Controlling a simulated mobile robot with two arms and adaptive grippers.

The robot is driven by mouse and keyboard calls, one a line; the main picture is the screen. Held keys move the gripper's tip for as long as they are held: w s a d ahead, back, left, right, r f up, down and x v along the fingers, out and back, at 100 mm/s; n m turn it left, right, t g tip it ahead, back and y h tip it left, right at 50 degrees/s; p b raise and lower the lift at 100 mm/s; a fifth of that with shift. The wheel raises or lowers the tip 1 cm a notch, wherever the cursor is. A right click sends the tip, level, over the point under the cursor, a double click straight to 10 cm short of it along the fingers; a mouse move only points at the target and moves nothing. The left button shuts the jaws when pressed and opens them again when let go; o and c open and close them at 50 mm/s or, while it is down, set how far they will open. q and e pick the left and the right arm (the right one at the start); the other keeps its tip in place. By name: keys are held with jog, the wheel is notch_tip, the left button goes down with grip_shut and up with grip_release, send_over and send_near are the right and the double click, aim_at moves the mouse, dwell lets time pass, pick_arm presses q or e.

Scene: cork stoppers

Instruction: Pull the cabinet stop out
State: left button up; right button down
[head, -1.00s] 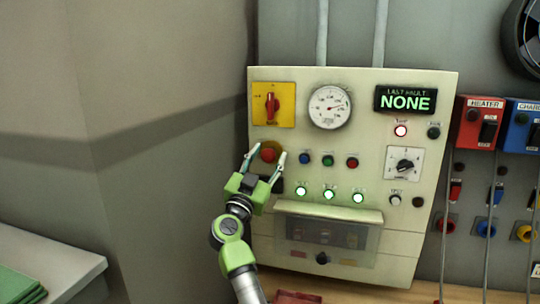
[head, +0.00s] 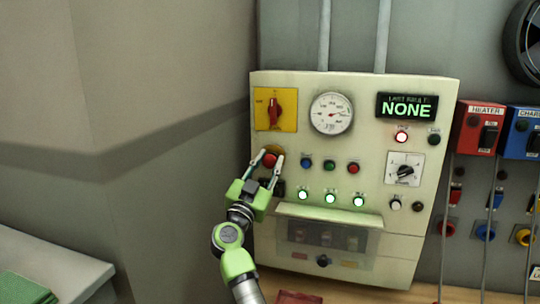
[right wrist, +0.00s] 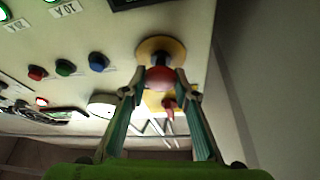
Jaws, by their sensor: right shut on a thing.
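The cabinet (head: 385,110) is a cream panel on the wall in the head view. The cabinet stop is a red mushroom button (head: 270,159) on its left side, below the yellow rotary switch (head: 285,97). In the right wrist view the red button (right wrist: 159,79) sits on a yellow round plate (right wrist: 172,46). My right gripper (head: 267,161) has its fingers on both sides of the button and is shut on it. The fingertips partly hide its sides. My left gripper is not in view.
Blue, green and red buttons (head: 329,164) sit right of the stop, with lit green lamps (head: 330,198) below. A ledge-like cover (head: 330,213) juts out lower down. A red heater box (head: 480,128) is at the right. A grey wall stands left.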

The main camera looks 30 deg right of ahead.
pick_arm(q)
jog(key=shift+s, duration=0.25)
pick_arm(e)
jog(key=shift+f, duration=0.25)
jog(key=c, duration=1.6)
grip_release()
jog(key=shift+c, duration=0.2)
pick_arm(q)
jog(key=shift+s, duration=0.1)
pick_arm(e)
jog(key=shift+o, duration=0.3)
jog(key=shift+a+r, duration=0.1)
jog(key=v, duration=0.7)
jog(key=shift+s+a, duration=0.2)
jog(key=shift+a, duration=0.05)
